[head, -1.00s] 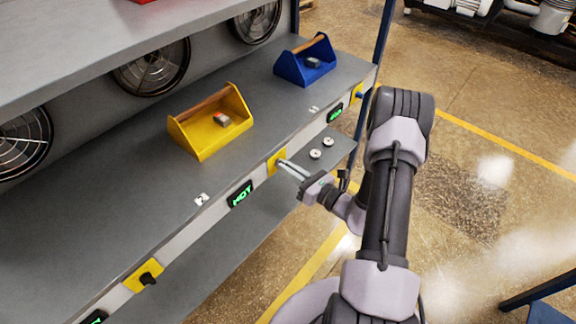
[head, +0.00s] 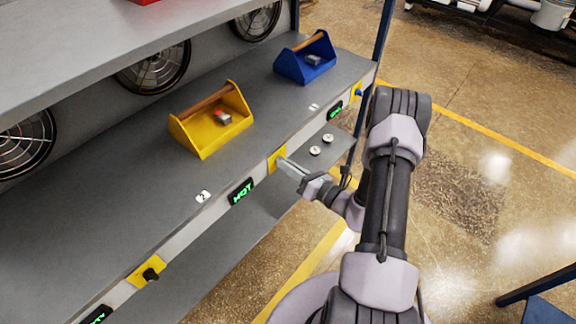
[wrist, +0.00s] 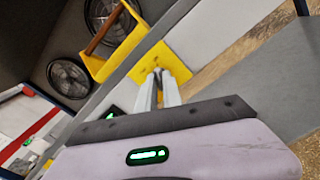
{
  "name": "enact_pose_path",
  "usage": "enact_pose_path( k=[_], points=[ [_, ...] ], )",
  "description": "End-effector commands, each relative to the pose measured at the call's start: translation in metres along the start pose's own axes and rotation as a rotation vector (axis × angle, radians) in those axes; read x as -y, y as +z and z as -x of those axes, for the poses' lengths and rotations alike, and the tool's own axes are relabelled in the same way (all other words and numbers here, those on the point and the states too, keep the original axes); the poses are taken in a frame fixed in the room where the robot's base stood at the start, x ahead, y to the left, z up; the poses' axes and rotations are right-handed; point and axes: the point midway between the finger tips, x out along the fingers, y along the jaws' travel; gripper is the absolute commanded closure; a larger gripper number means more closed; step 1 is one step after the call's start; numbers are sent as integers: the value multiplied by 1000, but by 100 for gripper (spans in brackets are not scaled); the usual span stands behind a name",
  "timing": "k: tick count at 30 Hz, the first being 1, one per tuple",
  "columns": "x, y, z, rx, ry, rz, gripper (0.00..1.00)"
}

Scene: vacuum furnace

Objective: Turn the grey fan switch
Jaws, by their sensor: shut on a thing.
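My gripper (head: 283,164) is at the middle yellow switch plate (head: 275,157) on the shelf's front edge. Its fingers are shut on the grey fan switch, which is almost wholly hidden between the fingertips. In the wrist view my gripper (wrist: 158,75) meets the yellow plate (wrist: 178,68), its fingers pointing straight at it and tilted with respect to the plate.
A black switch (head: 151,274) on another yellow plate is nearer, and a blue switch (head: 358,91) is farther along the edge. A lit HOT sign (head: 241,191) lies between. A yellow toolbox (head: 196,142) and a blue toolbox (head: 297,69) stand on the shelf.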

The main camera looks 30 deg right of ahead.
Motion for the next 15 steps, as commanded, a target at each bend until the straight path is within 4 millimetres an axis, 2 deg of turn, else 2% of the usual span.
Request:
enact_pose_path(
  k=[2,3,6,15],
  points=[
    [0,-1,0,-2,0,-2,100],
    [0,-1,0,-2,0,-2,88],
    [0,-1,0,-1,0,-2,68],
    [0,0,1,0,0,-1,68]
  ],
)
